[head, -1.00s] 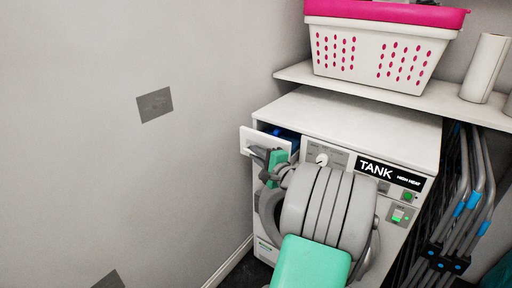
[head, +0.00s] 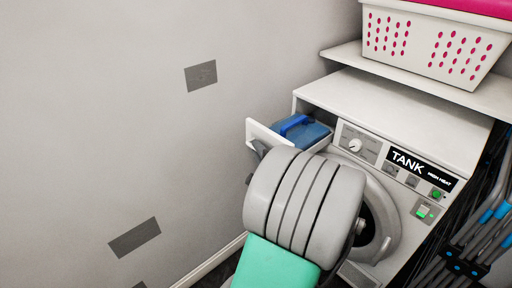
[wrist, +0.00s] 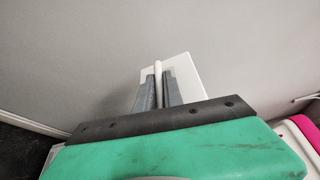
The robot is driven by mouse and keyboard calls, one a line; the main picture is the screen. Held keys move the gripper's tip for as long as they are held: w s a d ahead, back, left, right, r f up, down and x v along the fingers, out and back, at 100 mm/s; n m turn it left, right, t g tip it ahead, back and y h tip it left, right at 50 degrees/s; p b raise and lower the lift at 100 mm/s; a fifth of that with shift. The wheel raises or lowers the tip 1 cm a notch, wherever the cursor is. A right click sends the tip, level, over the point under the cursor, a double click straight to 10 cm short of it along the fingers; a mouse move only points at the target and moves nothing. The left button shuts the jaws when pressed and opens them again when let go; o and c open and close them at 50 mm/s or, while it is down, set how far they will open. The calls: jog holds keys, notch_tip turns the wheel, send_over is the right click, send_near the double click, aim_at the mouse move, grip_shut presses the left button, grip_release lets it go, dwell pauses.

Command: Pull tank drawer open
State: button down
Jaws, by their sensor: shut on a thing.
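The tank drawer (head: 268,134) juts out of the upper left of the white dryer (head: 400,100), well open. A blue tank (head: 305,133) with a blue handle shows inside it. In the wrist view the drawer's white front panel (wrist: 187,75) stands just past my fingers, with its white handle (wrist: 158,67) between them. My gripper (wrist: 158,88) is shut on that handle. In the head view my arm hides most of the gripper and the lower part of the drawer.
A white shelf (head: 345,54) above the dryer holds a white and pink basket (head: 430,45). A grey folded rack (head: 480,240) with blue joints stands at the right.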

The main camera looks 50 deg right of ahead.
jog(key=c, duration=1.7)
grip_release()
jog(key=shift+s, duration=0.15)
jog(key=shift+c, duration=0.2)
jog(key=shift+o, duration=1.3)
jog(key=v, duration=0.7)
jog(key=shift+s+a+p, duration=0.2)
jog(key=shift+s+p, duration=0.1)
jog(key=shift+p, duration=0.05)
